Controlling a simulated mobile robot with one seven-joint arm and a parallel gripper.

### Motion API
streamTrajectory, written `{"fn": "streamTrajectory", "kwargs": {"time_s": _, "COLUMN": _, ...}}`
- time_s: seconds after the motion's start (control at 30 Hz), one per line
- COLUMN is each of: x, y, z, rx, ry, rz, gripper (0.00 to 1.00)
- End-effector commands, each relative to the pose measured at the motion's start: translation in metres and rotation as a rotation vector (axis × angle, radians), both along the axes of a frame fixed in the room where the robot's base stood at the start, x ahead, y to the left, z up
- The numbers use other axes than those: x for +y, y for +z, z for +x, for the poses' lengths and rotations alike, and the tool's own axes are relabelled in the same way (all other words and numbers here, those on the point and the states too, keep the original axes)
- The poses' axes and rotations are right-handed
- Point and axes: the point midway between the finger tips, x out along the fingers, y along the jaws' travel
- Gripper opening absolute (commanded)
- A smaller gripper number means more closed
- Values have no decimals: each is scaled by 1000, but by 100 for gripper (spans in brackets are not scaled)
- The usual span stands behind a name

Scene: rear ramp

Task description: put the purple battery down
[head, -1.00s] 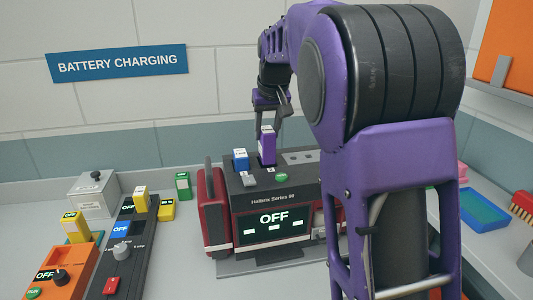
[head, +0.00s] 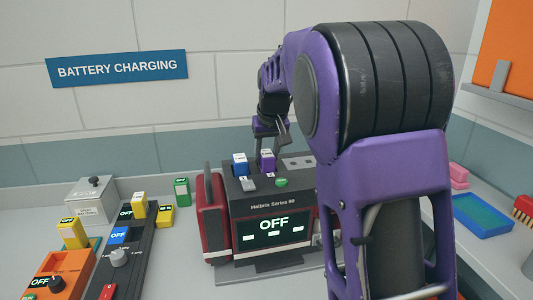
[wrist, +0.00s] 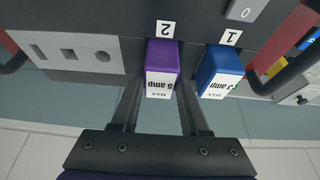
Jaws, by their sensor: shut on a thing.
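The purple battery (head: 268,161) stands upright in the top of the dark red and black charger (head: 237,190), at the slot marked 2. In the wrist view the purple battery (wrist: 161,60) shows a white label and sits between my fingers. My gripper (head: 267,150) is above it and shut on it; its two fingers show on either side in the wrist view (wrist: 160,92). A blue battery (head: 240,163) stands beside it at slot 1, and shows in the wrist view (wrist: 219,68). The purple battery's lower end is hidden in the charger.
The charger's screen (head: 274,226) reads OFF. A green button (head: 281,183) is on its top. To the left are a black charger with a yellow battery (head: 139,205), an orange charger (head: 58,274) and a grey box (head: 92,200). A blue tray (head: 484,215) lies at the right.

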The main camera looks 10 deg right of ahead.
Motion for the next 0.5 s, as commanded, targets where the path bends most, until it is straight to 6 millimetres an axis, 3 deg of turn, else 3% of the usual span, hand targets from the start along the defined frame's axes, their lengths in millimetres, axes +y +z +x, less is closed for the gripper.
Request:
{"fn": "streamTrajectory", "kwargs": {"time_s": 0.17, "x": 0, "y": -2, "z": 0, "rx": -2, "ry": 0, "rz": 0, "gripper": 0}}
{"fn": "streamTrajectory", "kwargs": {"time_s": 0.2, "x": 0, "y": -3, "z": 0, "rx": 0, "ry": 0, "rz": 0, "gripper": 50}}
{"fn": "streamTrajectory", "kwargs": {"time_s": 0.33, "x": 0, "y": -2, "z": 0, "rx": 0, "ry": 0, "rz": 0, "gripper": 74}}
{"fn": "streamTrajectory", "kwargs": {"time_s": 0.5, "x": 0, "y": -2, "z": 0, "rx": 0, "ry": 0, "rz": 0, "gripper": 75}}
